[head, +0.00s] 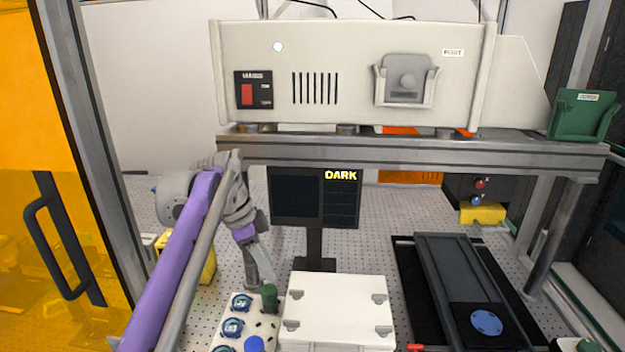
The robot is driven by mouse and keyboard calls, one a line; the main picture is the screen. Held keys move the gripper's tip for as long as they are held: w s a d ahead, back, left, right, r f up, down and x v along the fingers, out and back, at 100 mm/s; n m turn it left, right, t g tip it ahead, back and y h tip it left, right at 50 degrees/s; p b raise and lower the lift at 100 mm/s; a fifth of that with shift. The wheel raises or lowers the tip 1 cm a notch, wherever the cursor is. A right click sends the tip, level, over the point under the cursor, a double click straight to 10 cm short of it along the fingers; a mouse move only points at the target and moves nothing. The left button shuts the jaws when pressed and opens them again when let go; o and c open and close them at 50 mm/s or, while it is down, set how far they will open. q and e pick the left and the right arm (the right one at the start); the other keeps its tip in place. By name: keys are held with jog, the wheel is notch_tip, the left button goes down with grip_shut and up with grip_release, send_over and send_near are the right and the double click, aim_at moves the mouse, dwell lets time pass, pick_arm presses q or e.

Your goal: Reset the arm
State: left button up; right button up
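My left arm, purple and grey, comes in from the left. Its gripper (262,280) points down just above a white holder (262,328). The fingers are seen edge-on, so their gap does not show. A dark green upright knob or peg (269,297) stands on the holder right by the fingertips; I cannot tell whether they touch. The holder also carries several round blue-and-dark discs (232,327) and a blue knob (254,344). My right gripper is not in view.
A white lidded box (337,309) sits right of the holder. A black slide stage (455,265) with a blue disc lies farther right. A monitor (295,197) reading DARK stands behind. Overhead, a grey beam (400,152) carries a large instrument (340,70). An orange door panel is left.

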pick_arm(q)
jog(key=s+a+f+n+t+y, duration=0.1)
jog(key=s+f+n, duration=0.4)
jog(key=s+f, duration=0.1)
jog(key=s+a+f+n+t+y, duration=0.1)
jog(key=s+a+f+n+t, duration=0.1)
jog(key=s+f+n, duration=0.3)
jog(key=s+a+f+n+t+y, duration=0.1)
jog(key=s+f+n+t, duration=0.1)
jog(key=s+f+n, duration=0.3)
jog(key=shift+s+a+f+y, duration=0.1)
jog(key=shift+s+f, duration=0.6)
jog(key=shift+s, duration=0.5)
jog(key=shift+s+f+y, duration=0.1)
jog(key=shift+s+f, duration=0.65)
jog(key=shift+s, duration=0.5)
jog(key=shift+s+a+f+y, duration=0.1)
jog(key=shift+s+f, duration=0.6)
jog(key=shift+s, duration=0.5)
